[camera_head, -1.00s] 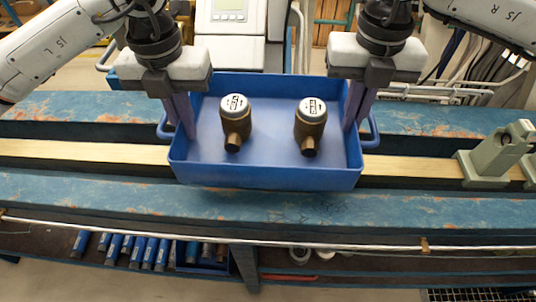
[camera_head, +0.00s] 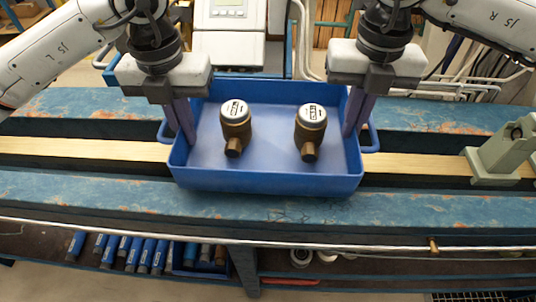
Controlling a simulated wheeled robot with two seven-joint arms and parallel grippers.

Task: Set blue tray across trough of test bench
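The blue tray (camera_head: 268,184) is level over the middle of the test bench (camera_head: 90,198), spanning across its trough (camera_head: 85,150). Two brass water meters with white dials stand in it, a left meter (camera_head: 235,127) and a right meter (camera_head: 309,130). My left gripper (camera_head: 186,138) is at the tray's left side handle and my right gripper (camera_head: 352,132) is at its right side handle. Their fingers point down at the handles and appear closed on them, though the grip is partly hidden. Whether the tray's underside touches the bench cannot be seen.
A grey-green clamp fixture (camera_head: 500,152) stands in the trough to the right. A white device with a display (camera_head: 229,35) stands behind the tray. Blue cylinders (camera_head: 145,255) lie on the shelf below. The trough is clear at left.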

